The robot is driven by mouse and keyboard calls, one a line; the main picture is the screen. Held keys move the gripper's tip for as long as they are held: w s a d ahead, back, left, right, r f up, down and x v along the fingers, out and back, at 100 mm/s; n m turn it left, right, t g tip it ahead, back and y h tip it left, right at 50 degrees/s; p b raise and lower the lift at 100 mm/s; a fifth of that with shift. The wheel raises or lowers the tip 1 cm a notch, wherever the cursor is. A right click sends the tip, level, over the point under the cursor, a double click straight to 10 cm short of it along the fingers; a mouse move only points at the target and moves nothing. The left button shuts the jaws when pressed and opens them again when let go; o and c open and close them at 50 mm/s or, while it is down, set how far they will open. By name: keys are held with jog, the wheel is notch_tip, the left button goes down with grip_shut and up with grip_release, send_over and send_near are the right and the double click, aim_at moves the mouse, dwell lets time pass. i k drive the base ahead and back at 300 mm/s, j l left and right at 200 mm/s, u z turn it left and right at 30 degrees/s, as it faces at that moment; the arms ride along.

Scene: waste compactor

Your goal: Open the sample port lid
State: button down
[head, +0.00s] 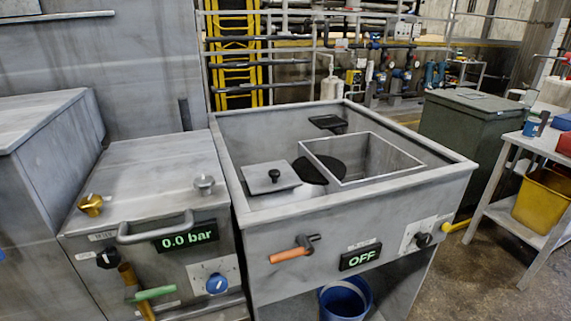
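A flat square grey lid with a black knob (271,179) lies at the left inside the raised rim of the middle metal unit; it looks like the sample port lid. It lies flat, and I cannot see what is under it. To its right is a dark round patch (314,170), partly hidden by an open rectangular metal box (408,159); I cannot tell if the patch is a hole or a disc. My gripper is not in view.
The middle unit's front has an orange-handled lever (290,254), an "OFF" display (361,258) and a black knob (424,240). The left unit has a "0.0 bar" display (186,237) and a bar handle (155,231). A blue bucket (344,301) stands below.

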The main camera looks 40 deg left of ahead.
aim_at(259, 180)
jog(key=u, duration=1.2)
